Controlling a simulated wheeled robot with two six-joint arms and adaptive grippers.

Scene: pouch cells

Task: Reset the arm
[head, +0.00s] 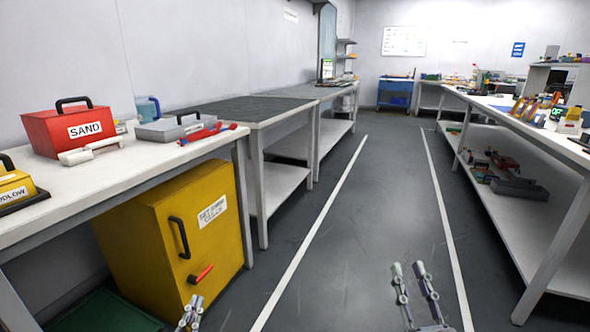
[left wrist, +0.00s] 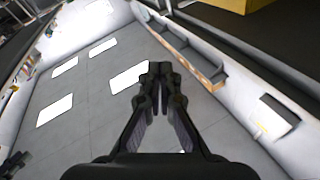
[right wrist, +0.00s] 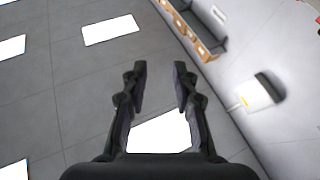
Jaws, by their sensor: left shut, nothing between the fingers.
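My left gripper (head: 190,312) shows at the bottom edge of the head view, in front of the yellow cabinet. Its fingers are together and empty in the left wrist view (left wrist: 160,68). My right gripper (head: 412,268) stands at the bottom right of the head view, over the floor aisle. Its fingers are apart with nothing between them, as the right wrist view (right wrist: 159,68) also shows. Both grippers are clear of the tables. Most of both arms is out of the head view.
A yellow cabinet (head: 150,235) stands under the left bench (head: 110,170). A long white bench (head: 535,132) with a lower shelf runs along the right. The marked floor aisle (head: 375,215) between is free.

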